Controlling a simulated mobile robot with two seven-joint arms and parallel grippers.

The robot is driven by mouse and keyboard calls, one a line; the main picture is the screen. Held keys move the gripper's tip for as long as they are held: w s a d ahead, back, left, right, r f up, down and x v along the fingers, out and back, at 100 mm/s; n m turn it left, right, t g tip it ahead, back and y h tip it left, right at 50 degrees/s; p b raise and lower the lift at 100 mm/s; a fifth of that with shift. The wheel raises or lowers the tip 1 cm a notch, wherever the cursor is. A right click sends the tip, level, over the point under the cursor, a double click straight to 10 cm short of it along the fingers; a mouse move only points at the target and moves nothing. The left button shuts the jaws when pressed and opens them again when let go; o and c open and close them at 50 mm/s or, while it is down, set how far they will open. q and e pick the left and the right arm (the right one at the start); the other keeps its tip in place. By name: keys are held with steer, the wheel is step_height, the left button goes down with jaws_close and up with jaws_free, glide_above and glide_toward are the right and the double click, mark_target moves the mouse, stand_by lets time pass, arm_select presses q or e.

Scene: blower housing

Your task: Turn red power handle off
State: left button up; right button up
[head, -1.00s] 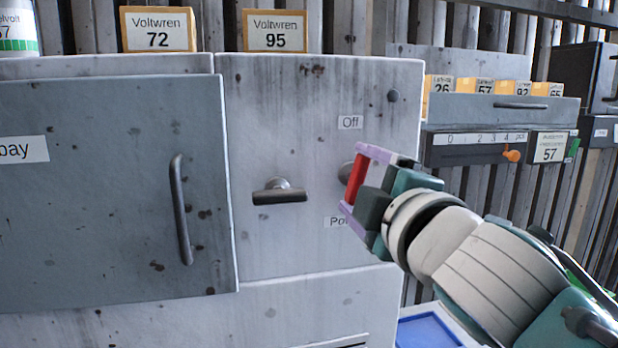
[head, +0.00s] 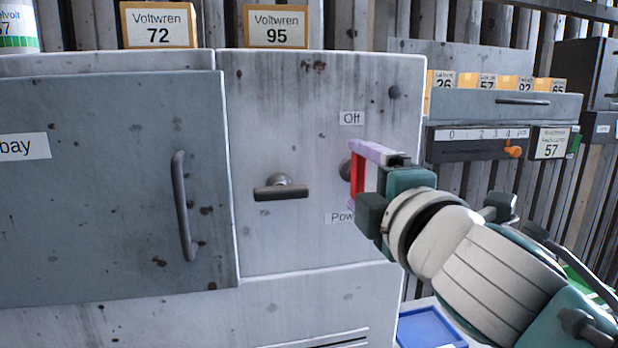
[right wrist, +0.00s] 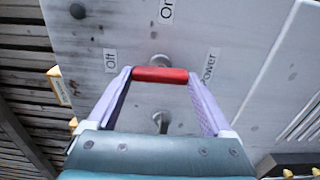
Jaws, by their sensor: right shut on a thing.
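The red power handle (head: 357,178) stands nearly upright in the head view, on the grey panel of the blower housing (head: 300,110). It sits on a round metal hub, partly hidden behind my gripper. My right gripper (right wrist: 160,75) is shut on the red handle, one lavender finger at each end of the bar. In the right wrist view, the "Off" label (right wrist: 110,61) is to the handle's left and the "Power" label (right wrist: 209,67) to its right. The "On" label (right wrist: 167,10) is above it. My left gripper is not in view.
A dark T-shaped handle (head: 281,190) sits on the panel left of the red one. A grey door (head: 110,190) with a bar handle is at the left. A slider with an orange knob (head: 512,152) is at the right. A blue tray (head: 430,330) lies below.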

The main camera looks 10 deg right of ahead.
steer(key=o, duration=1.1)
steer(key=shift+o, duration=0.2)
steer(key=s+b, duration=0.3)
steer(key=s, duration=0.7)
steer(key=shift+d, duration=0.2)
